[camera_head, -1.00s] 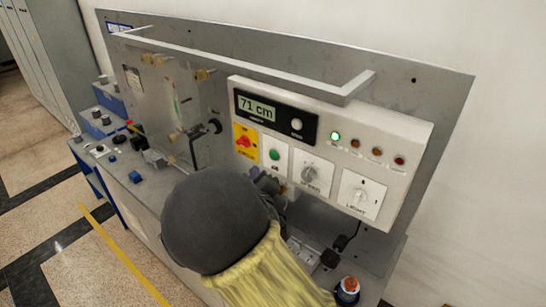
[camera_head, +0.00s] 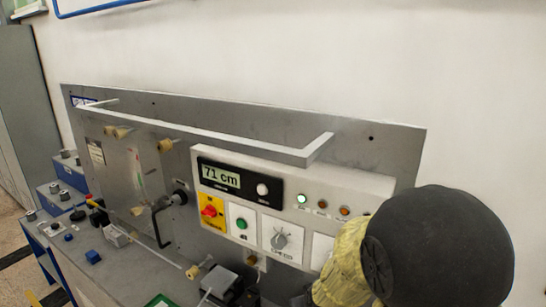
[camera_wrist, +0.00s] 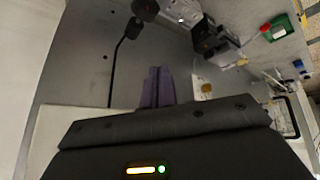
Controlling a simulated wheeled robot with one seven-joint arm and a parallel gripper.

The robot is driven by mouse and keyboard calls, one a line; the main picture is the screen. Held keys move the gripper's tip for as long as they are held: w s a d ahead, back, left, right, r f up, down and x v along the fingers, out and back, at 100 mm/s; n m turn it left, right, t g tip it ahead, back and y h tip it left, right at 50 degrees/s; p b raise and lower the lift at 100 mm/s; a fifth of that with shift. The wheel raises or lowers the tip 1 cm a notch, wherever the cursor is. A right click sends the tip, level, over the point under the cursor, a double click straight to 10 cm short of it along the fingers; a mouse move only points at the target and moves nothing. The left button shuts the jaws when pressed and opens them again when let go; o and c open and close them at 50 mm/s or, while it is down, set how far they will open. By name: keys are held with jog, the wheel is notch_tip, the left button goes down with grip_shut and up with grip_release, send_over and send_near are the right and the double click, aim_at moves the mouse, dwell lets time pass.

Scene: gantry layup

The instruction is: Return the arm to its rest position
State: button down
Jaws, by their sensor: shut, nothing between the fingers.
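My arm shows at the lower right of the head view as a dark rounded link (camera_head: 440,245) with a yellow cloth sleeve (camera_head: 345,268). It covers the right end of the control panel. My gripper (camera_wrist: 157,72) shows in the wrist view as two purple-grey fingers pressed together, with nothing between them. It points over a grey surface and appears apart from the things around it. The gripper is hidden in the head view.
A white control box (camera_head: 290,182) with a display reading 71 cm, a red knob (camera_head: 209,211) and a green button (camera_head: 241,223) is fixed to a grey back panel (camera_head: 390,150). A grey rail (camera_head: 230,140) juts out above it. Small fixtures crowd the bench; the wall above is clear.

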jog(key=s+d+m+g+b, duration=0.1)
jog(key=s+d+m+g, duration=0.2)
jog(key=s+d, duration=0.3)
jog(key=s+g, duration=0.1)
jog(key=s, duration=0.4)
jog(key=shift+d+f, duration=0.15)
jog(key=shift+f, duration=0.1)
jog(key=shift+s, duration=0.1)
jog(key=c, duration=2.1)
grip_release()
